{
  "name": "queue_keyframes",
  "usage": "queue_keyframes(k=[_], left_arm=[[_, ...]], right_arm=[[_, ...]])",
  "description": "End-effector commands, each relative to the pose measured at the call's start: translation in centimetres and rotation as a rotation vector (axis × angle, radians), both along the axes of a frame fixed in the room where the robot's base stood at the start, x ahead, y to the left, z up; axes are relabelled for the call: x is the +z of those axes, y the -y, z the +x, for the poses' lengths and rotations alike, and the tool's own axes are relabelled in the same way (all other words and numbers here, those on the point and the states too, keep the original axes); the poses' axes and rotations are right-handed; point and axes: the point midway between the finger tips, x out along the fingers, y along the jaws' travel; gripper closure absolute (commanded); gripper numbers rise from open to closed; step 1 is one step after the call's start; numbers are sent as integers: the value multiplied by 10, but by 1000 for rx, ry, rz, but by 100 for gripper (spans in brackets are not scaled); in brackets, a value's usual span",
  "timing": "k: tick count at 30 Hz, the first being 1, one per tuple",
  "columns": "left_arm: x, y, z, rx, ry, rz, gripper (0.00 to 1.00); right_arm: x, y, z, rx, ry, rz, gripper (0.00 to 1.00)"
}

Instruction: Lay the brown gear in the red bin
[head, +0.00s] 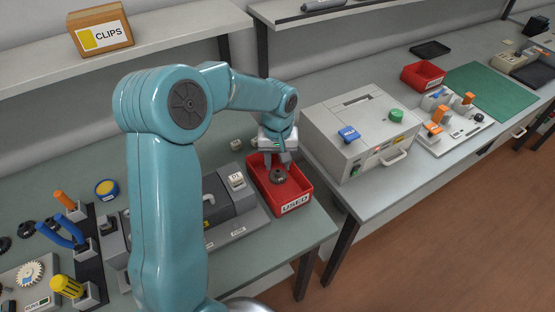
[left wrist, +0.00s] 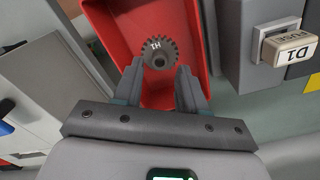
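A dark brown gear (head: 278,176) with a light mark on its face is inside the red bin (head: 295,208) labelled USED. It also shows in the left wrist view (left wrist: 158,40), face toward the camera, against the red bin (left wrist: 104,25). My left gripper (head: 275,158) is over the bin, pointing down. In the left wrist view its fingers (left wrist: 160,72) are apart, with the gear just beyond and between their tips and no clear contact. Whether the gear rests fully on the bin floor is hard to tell. My right gripper is not in view.
A grey machine (head: 230,205) stands left of the bin, and a large light-grey box (head: 360,130) on the bench to the right. A second red bin (head: 422,76) is farther back. Dark gears (head: 27,229) and a cream gear (head: 30,273) lie at the left.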

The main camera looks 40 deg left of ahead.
Motion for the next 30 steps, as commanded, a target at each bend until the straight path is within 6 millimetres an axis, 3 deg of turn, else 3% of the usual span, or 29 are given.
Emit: queue_keyframes(k=[9,13,17,24,30], left_arm=[[1,0,0,0,0,0,51],[12,0,1,0,4,2,51],[40,0,1,1,6,2,51],[106,0,1,0,6,1,51],[146,0,0,-1,3,0,51]], right_arm=[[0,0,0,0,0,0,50],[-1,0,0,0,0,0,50],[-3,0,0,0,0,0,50],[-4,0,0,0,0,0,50],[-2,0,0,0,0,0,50]])
